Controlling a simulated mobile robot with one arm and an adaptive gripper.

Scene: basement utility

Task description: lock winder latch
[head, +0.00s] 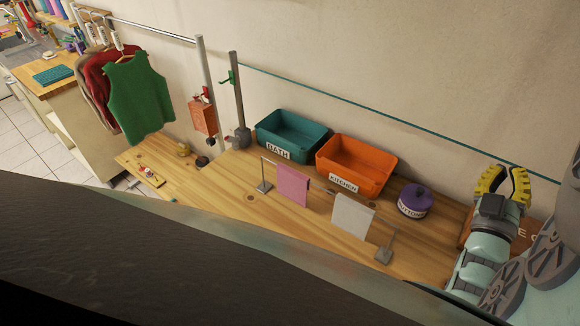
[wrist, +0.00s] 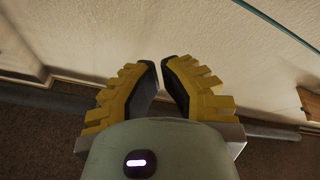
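I cannot make out a winder latch for certain. A teal line (head: 380,116) runs along the wall from a grey post (head: 238,105). The post has a small green fitting (head: 228,78) near its top and a grey base. An orange box-like piece (head: 203,117) with a red top hangs at the metal pole beside it. My gripper (head: 505,174) is at the far right, raised in front of the wall, well away from the post. In the wrist view my gripper (wrist: 160,65) has a narrow gap between its yellow-backed fingers and holds nothing.
A teal BATH bin (head: 289,139), an orange KITCHEN bin (head: 350,180) and a purple-lidded pot (head: 414,201) stand along the wooden bench (head: 225,180). A low rack holds a pink cloth (head: 293,186) and a white cloth (head: 352,217). Clothes (head: 138,98) hang at left.

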